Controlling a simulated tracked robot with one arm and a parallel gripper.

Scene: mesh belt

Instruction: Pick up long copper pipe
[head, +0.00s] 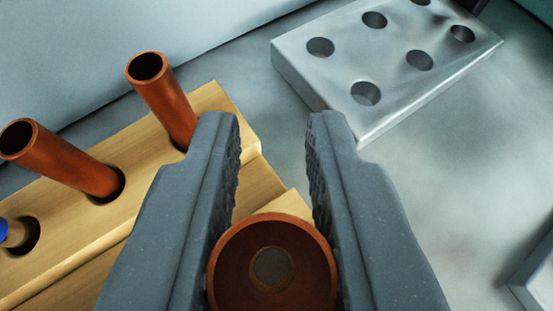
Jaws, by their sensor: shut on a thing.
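A copper pipe (218,262) is between the two grey fingers of my gripper (273,165), low in the picture. I look down onto its open round end, and its lower length is hidden beneath it. My gripper is shut on this pipe. Two more copper pipes, one upper (165,100) and one further left (62,163), stand tilted in holes of a wooden block (215,105). From this angle I cannot tell how long the held pipe is.
A grey metal block (395,55) with several round holes lies at the upper right, its visible holes empty. A blue-tipped piece (8,232) sits in a wooden block hole at the left edge. Another metal edge (538,275) shows at lower right. Grey surface between is clear.

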